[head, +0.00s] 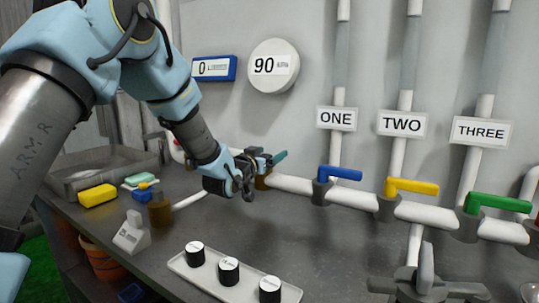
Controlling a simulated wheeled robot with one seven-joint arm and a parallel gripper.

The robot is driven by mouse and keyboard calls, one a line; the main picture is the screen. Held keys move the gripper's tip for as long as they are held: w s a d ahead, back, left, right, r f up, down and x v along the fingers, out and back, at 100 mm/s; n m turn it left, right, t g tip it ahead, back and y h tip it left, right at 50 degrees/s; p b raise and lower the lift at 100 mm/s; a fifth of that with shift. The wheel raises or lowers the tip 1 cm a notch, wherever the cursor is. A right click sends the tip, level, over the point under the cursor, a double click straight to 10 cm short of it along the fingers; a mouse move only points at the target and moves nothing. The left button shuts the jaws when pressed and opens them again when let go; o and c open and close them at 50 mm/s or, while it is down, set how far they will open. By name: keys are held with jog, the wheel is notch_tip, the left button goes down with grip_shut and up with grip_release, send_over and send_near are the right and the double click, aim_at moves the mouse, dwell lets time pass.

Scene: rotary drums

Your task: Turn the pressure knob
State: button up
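My gripper (257,170) is at the left end of the white horizontal pipe, by a small brown fitting (263,181). A teal handle-like piece (280,158) sticks out just past the fingers. I cannot tell whether it is the pressure knob or whether the fingers touch it. The gripper's own body hides much of this spot, and its finger gap does not show. A round white gauge (273,66) on the wall above reads 90. A blue-framed display (214,68) left of it reads 0.
Blue (340,173), yellow (412,187) and green (498,203) valve handles sit on the pipe under signs ONE, TWO and THREE. A tray (246,290) holds three black labelled cylinders. A yellow sponge (97,195) and a sink (90,172) are at left.

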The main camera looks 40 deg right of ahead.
jog(key=shift+a, duration=0.1)
jog(key=b+v, duration=0.3)
jog(key=v, duration=0.7)
jog(key=shift+a, duration=0.3)
jog(key=shift+s, duration=0.15)
